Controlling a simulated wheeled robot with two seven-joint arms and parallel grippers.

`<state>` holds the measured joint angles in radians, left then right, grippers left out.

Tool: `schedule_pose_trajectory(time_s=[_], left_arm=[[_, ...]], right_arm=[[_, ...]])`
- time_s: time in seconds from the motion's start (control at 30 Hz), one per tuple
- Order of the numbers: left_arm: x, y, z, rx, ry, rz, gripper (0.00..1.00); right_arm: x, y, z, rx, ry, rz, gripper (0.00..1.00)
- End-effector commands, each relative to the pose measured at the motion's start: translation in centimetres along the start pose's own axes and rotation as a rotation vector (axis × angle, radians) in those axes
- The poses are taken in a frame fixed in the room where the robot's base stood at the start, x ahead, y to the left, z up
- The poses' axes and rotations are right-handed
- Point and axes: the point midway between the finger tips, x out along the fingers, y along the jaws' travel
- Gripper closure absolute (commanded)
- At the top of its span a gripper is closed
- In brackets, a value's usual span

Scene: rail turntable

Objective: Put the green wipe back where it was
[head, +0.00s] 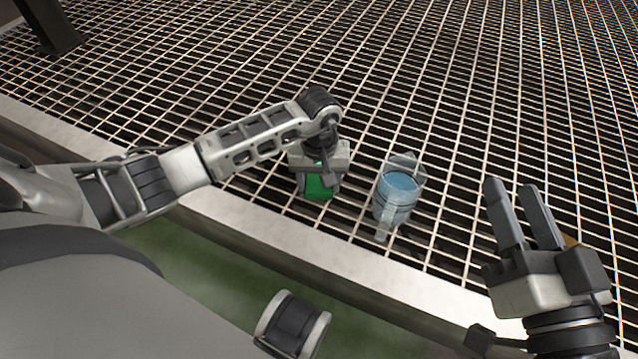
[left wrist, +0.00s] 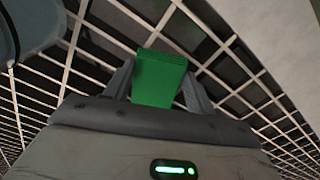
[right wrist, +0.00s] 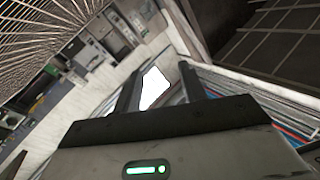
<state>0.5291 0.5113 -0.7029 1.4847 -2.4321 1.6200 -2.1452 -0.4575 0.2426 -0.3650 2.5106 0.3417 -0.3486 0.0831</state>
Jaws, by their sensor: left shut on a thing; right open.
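The green wipe (head: 317,188) is a small green block-like piece at the middle of the head view. My left gripper (head: 321,180) points down and is shut on it, above or at the metal grating; I cannot tell whether the wipe touches the bars. In the left wrist view the wipe (left wrist: 158,78) sits between the two fingers (left wrist: 160,88). My right gripper (head: 522,215) is open and empty at the right of the head view, its fingers pointing up. Its fingers also show apart in the right wrist view (right wrist: 160,88).
A clear jug (head: 398,193) with blue liquid stands on the grating (head: 440,110), just right of my left gripper. A pale metal edge (head: 250,225) borders the grating at the front. The grating behind is mostly bare. A dark post (head: 50,25) stands at the far left.

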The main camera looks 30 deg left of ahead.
Motion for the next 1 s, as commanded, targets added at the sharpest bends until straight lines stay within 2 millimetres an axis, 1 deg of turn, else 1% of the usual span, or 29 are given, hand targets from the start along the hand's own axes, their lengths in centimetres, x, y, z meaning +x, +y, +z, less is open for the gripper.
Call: schedule_pose_trajectory(time_s=[0.43,0.47,0.5,0.53,0.77,0.87,0.93,1.0], left_arm=[[0.4,0.0,0.0,0.0,0.002,0.0,0.63],[0.3,0.0,0.0,0.0,0.002,0.001,0.36],[0.3,0.0,0.0,0.0,0.002,0.001,0.25],[0.3,0.0,0.0,0.0,0.002,0.001,0.23],[0.3,0.0,0.0,-0.001,0.001,0.001,0.23],[0.0,0.0,0.0,-0.001,0.001,0.001,0.23],[-0.8,0.0,-0.1,-0.001,0.004,0.001,0.23],[-2.0,0.0,-0.2,0.0,0.007,0.002,0.23]], right_arm=[[0.2,0.1,-0.5,-0.037,0.032,-0.008,0.58],[0.2,0.0,-0.6,-0.04,0.034,-0.009,0.58],[0.2,0.0,-0.7,-0.04,0.034,-0.009,0.58],[0.2,0.0,-0.7,-0.039,0.034,-0.009,0.58],[0.2,0.0,-0.7,-0.038,0.033,-0.01,0.58],[0.3,-0.2,-0.8,-0.03,0.028,-0.012,0.58],[0.1,-0.2,-0.5,-0.001,0.001,-0.006,0.58],[-0.5,-0.1,0.8,0.071,-0.063,0.021,0.58]])
